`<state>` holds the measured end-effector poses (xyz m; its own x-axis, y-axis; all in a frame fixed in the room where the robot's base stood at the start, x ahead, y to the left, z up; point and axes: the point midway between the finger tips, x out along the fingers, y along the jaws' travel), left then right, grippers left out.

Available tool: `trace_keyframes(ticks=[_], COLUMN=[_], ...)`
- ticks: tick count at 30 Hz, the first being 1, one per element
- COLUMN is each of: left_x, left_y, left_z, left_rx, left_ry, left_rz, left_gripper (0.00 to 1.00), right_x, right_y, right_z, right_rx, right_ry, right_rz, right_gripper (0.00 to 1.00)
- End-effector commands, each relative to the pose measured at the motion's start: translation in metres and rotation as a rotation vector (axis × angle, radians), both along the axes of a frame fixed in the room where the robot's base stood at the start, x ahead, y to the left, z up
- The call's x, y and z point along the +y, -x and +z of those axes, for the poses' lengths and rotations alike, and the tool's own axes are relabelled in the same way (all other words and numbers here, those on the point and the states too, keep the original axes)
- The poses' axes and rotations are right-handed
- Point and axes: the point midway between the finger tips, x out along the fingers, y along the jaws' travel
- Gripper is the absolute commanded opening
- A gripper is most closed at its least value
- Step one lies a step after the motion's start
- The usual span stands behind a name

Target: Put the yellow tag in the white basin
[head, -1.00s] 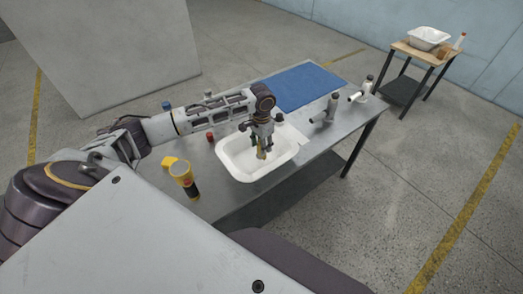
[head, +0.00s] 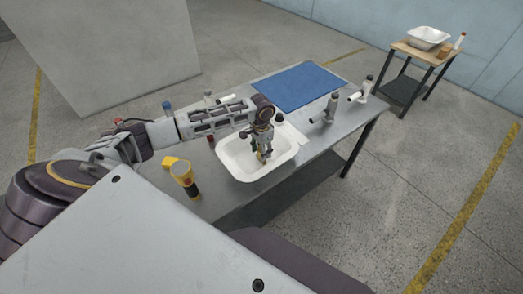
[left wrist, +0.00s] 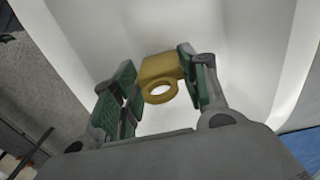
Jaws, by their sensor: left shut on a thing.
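The white basin (head: 233,164) stands on the metal table, its open side up. My left gripper (head: 262,155) points down inside the basin's outline and is shut on the yellow tag (head: 261,158). In the left wrist view the yellow tag (left wrist: 160,72), with a round hole at its near end, is between the green-padded fingers of my left gripper (left wrist: 158,90). White basin walls surround it there. Whether the tag touches the basin floor I cannot tell. My right gripper is not in view.
A yellow-and-black flashlight (head: 185,178) and another yellow piece (head: 169,161) are left of the basin. A blue mat (head: 302,86) lies behind it, and two grey fittings (head: 329,110) stand to the right. A side table (head: 417,52) holds another white tub (head: 428,37).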

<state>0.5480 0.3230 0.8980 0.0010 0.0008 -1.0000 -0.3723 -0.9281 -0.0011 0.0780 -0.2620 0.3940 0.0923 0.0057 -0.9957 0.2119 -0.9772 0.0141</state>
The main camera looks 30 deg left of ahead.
Motion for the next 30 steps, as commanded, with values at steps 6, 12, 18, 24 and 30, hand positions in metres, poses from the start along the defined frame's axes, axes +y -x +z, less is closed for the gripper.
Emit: trace_keyframes(ticks=[6, 12, 18, 24, 30], left_x=[0.0, 0.0, 0.0, 0.0, 0.0], left_y=[0.0, 0.0, 0.0, 0.0, -0.001], left_z=[-0.002, -0.002, -0.002, 0.004, 0.023], left_rx=[0.0, 0.0, 0.0, 0.0, -0.002], left_ry=[0.0, 0.0, 0.0, 0.0, 0.0], left_rz=[0.0, 0.0, 0.0, 0.0, 0.001], left_gripper=[0.55, 0.65, 0.65, 0.65, 0.65], right_x=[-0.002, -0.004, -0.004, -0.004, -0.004], right_y=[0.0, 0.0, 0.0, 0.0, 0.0], right_z=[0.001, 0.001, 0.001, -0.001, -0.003], right_rx=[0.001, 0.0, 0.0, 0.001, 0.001], right_ry=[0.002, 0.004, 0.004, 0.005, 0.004], right_rz=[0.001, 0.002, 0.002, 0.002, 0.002], right_gripper=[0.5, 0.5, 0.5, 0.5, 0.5])
